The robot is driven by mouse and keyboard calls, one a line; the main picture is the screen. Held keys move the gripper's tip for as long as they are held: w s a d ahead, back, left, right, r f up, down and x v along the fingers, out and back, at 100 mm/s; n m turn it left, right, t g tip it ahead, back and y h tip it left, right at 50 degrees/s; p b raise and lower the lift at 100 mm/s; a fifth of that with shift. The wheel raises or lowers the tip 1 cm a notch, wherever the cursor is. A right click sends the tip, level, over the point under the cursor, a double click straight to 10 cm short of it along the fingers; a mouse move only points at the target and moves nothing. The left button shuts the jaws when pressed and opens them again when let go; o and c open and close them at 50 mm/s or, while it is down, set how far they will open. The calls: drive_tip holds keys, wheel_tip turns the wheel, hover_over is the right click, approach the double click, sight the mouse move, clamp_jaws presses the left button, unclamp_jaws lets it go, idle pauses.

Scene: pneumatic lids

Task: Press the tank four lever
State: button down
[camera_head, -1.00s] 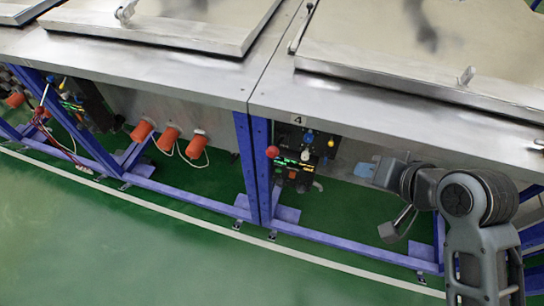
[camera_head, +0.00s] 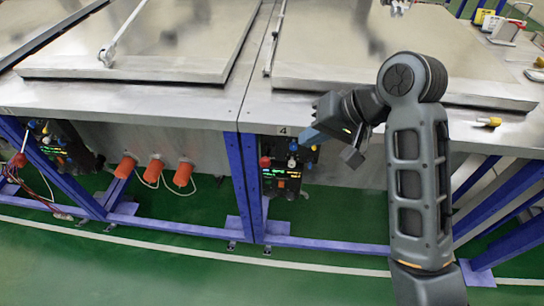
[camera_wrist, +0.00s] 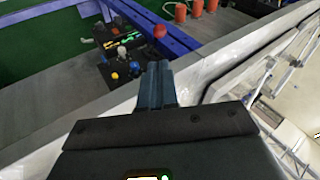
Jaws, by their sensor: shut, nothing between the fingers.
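The tank four control panel (camera_head: 285,172) hangs under the tank edge, below the label "4" (camera_head: 282,131). A red ball knob (camera_head: 265,161) sticks out at its left, with a blue knob (camera_head: 293,147) at upper right. In the wrist view the panel (camera_wrist: 108,42) also shows the red ball (camera_wrist: 159,31), a white knob (camera_wrist: 122,51), a yellow knob (camera_wrist: 136,68) and a blue knob (camera_wrist: 115,76). Which of these is the lever I cannot tell. My gripper (camera_head: 308,136) is shut and empty, just right of and above the panel; its fingers (camera_wrist: 155,78) appear apart from the knobs.
The steel tank edge (camera_head: 340,130) runs close above the panel. A blue post (camera_head: 240,185) stands left of it. Orange plugs (camera_head: 154,170) with cables and another panel (camera_head: 55,145) are further left. Green floor in front is clear.

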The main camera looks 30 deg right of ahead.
sight(268, 161)
drive_tip(key=shift+f, duration=0.1)
drive_tip(key=p+x, duration=0.1)
drive_tip(key=x, duration=1.3)
